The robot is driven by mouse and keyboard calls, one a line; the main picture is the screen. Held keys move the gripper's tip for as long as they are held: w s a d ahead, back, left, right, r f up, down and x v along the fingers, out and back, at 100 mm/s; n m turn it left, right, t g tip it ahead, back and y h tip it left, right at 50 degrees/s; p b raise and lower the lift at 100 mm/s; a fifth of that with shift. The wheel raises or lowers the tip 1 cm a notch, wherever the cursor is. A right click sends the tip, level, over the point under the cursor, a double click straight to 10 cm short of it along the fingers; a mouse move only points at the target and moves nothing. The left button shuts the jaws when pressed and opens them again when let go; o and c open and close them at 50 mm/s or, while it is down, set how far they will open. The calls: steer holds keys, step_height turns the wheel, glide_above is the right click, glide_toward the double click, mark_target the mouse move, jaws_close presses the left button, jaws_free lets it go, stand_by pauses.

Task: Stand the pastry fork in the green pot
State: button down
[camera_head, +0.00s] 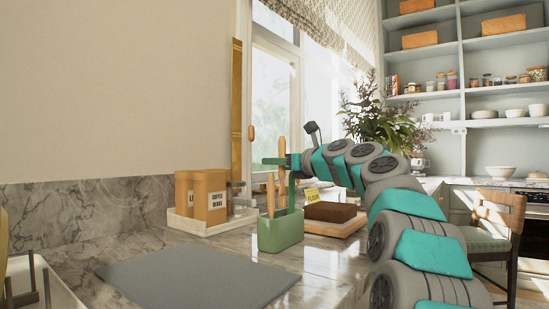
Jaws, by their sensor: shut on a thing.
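The green pot (280,232) is a small rectangular container standing on the marble counter near the middle of the head view. My gripper (279,161) is above the pot, shut on an upright, light wooden-handled utensil, which looks like the pastry fork (282,148). The utensil's lower part reaches down toward the pot's opening; I cannot tell whether it touches the bottom. Another light wooden utensil (270,192) stands in the pot to the left. A green upright piece (292,192) shows at the pot's right side.
A white tray (195,226) with brown boxes (210,197) stands to the left behind the pot. A wooden board (338,226) with a dark brown block (331,212) lies to the right, close to my arm. A grey mat (197,276) lies clear in front.

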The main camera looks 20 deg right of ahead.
steer(key=shift+f+b, duration=1.6)
steer(key=shift+f, duration=2.3)
steer(key=c, duration=0.7)
jaws_free()
steer(key=shift+s, duration=0.1)
steer(key=v, duration=0.7)
steer(key=shift+s+d, duration=0.15)
steer(key=shift+s, duration=0.1)
